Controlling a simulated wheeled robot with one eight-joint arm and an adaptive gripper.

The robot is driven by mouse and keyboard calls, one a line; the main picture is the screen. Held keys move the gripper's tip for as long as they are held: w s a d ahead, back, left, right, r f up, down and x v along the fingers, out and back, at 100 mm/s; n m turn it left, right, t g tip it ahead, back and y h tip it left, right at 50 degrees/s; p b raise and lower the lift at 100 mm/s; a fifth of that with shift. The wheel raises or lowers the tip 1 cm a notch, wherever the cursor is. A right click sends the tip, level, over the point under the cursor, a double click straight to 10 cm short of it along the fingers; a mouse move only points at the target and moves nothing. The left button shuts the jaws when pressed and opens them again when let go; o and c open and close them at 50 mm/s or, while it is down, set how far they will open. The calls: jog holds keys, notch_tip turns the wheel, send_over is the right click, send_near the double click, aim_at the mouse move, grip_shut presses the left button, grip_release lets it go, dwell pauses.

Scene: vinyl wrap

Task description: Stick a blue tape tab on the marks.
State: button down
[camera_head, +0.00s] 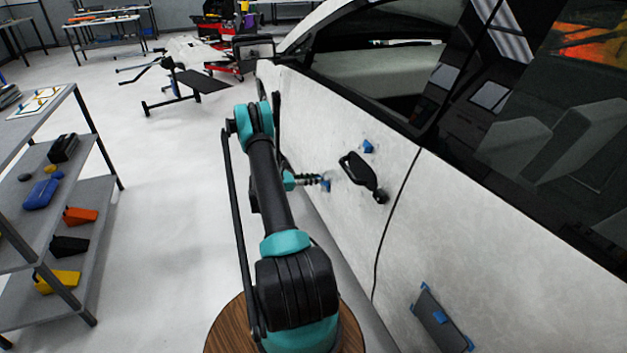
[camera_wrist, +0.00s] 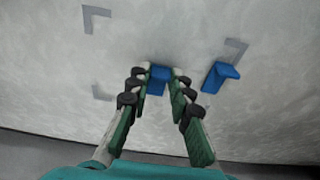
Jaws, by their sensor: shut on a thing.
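My gripper (camera_wrist: 161,71) is shut on a blue tape tab (camera_wrist: 157,82), which sits between its fingertips close to the pale car door. In the head view my gripper (camera_head: 318,181) is at the door, with the held tab (camera_head: 326,186) at its tip. Grey corner marks show on the door in the wrist view: one at upper left (camera_wrist: 96,18), one at lower left (camera_wrist: 101,92) and one at right (camera_wrist: 237,49). Another blue tab (camera_wrist: 221,75) is on the door to the right of my gripper, just below the right mark. Whether the held tab touches the door is unclear.
A black handle-like part (camera_head: 362,173) juts from the door right of my gripper, with a blue tab (camera_head: 368,146) above it. A dark panel (camera_head: 438,322) with blue tabs is on the door lower right. A grey shelf (camera_head: 100,205) stands left; open floor lies between.

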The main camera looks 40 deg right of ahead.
jog(key=c, duration=1.9)
grip_release()
grip_shut()
jog(key=shift+w+a, duration=0.15)
jog(key=shift+a, duration=0.55)
jog(key=f+v, duration=0.1)
jog(key=v, duration=0.5)
jog(key=shift+a, duration=0.4)
